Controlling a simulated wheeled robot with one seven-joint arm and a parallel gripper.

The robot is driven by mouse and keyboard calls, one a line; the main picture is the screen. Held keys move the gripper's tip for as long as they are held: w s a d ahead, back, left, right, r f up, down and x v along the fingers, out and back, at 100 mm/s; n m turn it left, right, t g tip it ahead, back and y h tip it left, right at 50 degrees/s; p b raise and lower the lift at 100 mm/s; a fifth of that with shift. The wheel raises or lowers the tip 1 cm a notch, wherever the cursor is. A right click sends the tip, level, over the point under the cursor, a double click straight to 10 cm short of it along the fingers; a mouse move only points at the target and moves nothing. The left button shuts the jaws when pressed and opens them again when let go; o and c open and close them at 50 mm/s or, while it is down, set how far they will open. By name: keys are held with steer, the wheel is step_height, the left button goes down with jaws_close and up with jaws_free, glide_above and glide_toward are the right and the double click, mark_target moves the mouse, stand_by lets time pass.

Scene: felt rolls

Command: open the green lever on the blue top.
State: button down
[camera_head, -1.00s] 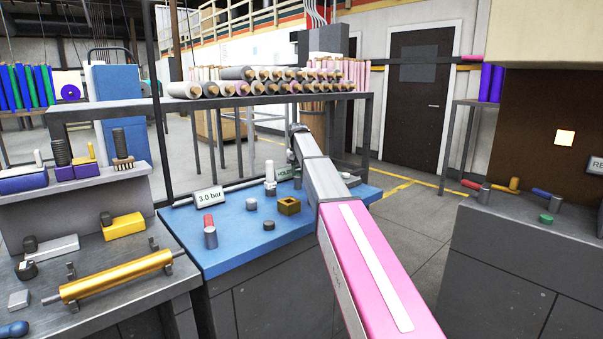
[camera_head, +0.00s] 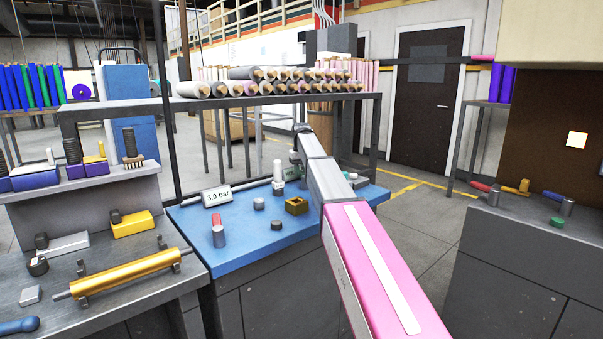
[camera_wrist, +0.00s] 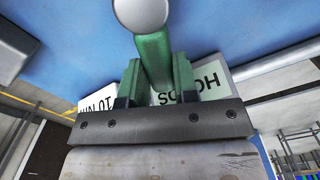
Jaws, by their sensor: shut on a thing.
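In the wrist view a green lever (camera_wrist: 153,62) lies between the two fingers of my gripper (camera_wrist: 156,78), and the gripper is shut on it. A pale round end piece (camera_wrist: 140,12) shows at the lever's far end. The blue top (camera_head: 240,240) spreads behind them and also fills the upper wrist view (camera_wrist: 60,40). In the head view my arm reaches over the right part of the blue top, and I cannot make out the lever or the fingertips there.
Two partly hidden labels, one white (camera_wrist: 97,103) and one pale green (camera_wrist: 212,82), stand behind the fingers. A grey bench (camera_head: 110,285) with a gold roller adjoins at left.

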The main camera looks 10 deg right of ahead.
mark_target(302, 172)
steer(key=c, duration=0.9)
jaws_free()
step_height(302, 172, up, 11)
steer(key=shift+f, duration=0.1)
steer(key=shift+s, duration=0.1)
